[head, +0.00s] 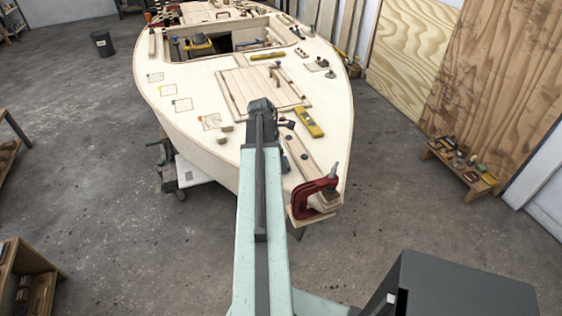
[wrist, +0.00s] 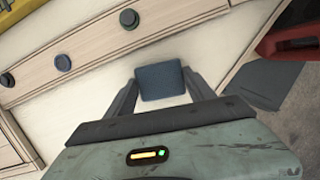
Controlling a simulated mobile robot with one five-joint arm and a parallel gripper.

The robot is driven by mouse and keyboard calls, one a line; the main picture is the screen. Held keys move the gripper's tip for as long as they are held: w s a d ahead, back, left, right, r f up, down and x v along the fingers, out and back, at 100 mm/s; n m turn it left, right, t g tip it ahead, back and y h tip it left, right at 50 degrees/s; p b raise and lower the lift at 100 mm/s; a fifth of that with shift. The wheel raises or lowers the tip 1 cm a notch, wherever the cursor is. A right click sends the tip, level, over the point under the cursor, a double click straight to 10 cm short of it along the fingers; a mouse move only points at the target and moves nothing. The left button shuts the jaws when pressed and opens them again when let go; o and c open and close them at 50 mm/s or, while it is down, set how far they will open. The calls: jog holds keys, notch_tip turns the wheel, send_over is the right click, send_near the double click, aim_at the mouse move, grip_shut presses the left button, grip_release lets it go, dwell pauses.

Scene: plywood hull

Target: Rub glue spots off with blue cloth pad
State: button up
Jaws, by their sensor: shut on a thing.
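The blue cloth pad (wrist: 162,81) sits between the two fingertips of my gripper (wrist: 164,88) in the wrist view, and the gripper is shut on it. Pale deck lies beneath; I cannot tell whether the pad touches it. In the head view a small blue patch, apparently the pad (head: 285,163), shows beside my arm, left of the knobbed plank; my arm hides most of the gripper there. Several outlined marked patches, possibly the glue spots, lie along the deck's left side, the nearest patch (head: 210,122) and the farthest patch (head: 156,77) among them.
A plank with dark knobs (head: 304,156) lies right of the pad, ending at a red clamp (head: 314,197). A yellow level (head: 308,122), small wooden blocks (head: 225,128) and a slatted hatch (head: 240,88) are on the deck. The deck's left edge is mostly clear.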

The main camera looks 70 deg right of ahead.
jog(key=shift+r+p, duration=2.75)
jog(key=shift+r, duration=0.2)
notch_tip(320, 180, up, 3)
jog(key=p, duration=0.3)
jog(key=shift+s, duration=0.1)
